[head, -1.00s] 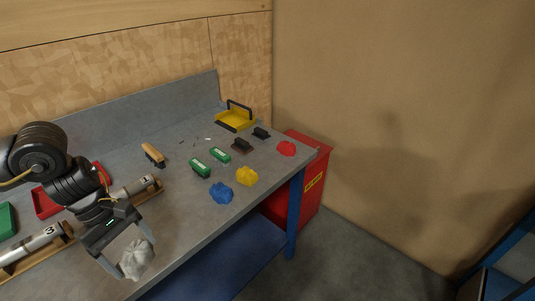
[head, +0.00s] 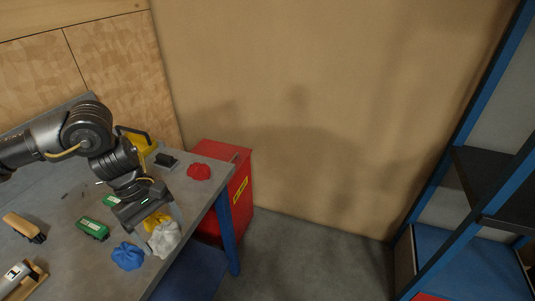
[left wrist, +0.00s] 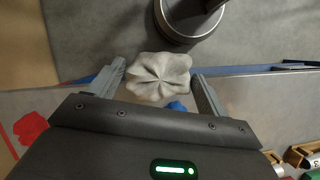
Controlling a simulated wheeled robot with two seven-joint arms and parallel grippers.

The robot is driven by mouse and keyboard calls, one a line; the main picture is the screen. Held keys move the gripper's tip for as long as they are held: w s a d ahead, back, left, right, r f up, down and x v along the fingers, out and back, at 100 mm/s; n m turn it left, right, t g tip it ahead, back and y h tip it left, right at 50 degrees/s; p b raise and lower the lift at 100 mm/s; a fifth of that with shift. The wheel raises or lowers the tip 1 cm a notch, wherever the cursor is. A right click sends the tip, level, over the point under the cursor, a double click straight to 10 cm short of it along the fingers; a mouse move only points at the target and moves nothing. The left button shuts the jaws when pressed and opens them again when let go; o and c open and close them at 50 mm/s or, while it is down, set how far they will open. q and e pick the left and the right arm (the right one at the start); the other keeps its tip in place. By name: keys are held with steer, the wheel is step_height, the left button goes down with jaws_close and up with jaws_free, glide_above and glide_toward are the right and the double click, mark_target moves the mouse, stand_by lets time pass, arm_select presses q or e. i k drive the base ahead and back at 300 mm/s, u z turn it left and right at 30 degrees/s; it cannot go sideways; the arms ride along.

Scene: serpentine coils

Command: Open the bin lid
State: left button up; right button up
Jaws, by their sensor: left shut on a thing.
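The red bin (head: 207,226) stands on the floor beyond the right end of the workbench, with a yellow label on its side. Its red lid (head: 222,152) looks flat and closed, and the bench hides part of the bin. My left gripper (head: 158,231) is above the bench near its front edge, left of the bin and apart from it. It is shut on a whitish crumpled rag (head: 166,240). The left wrist view shows the rag (left wrist: 158,78) between the fingers. My right gripper is not in view.
On the bench (head: 75,262) lie a red rag (head: 199,172), a blue rag (head: 127,256), a yellow rag, green-topped blocks (head: 92,229) and a brush (head: 24,227). A blue-framed shelf (head: 443,170) stands at right. The floor between is clear.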

mark_target(237, 155)
steer(key=z, duration=0.3)
steer(key=i, duration=0.65)
steer(key=u, duration=0.6)
steer(key=i, duration=0.8)
steer(key=u, duration=0.9)
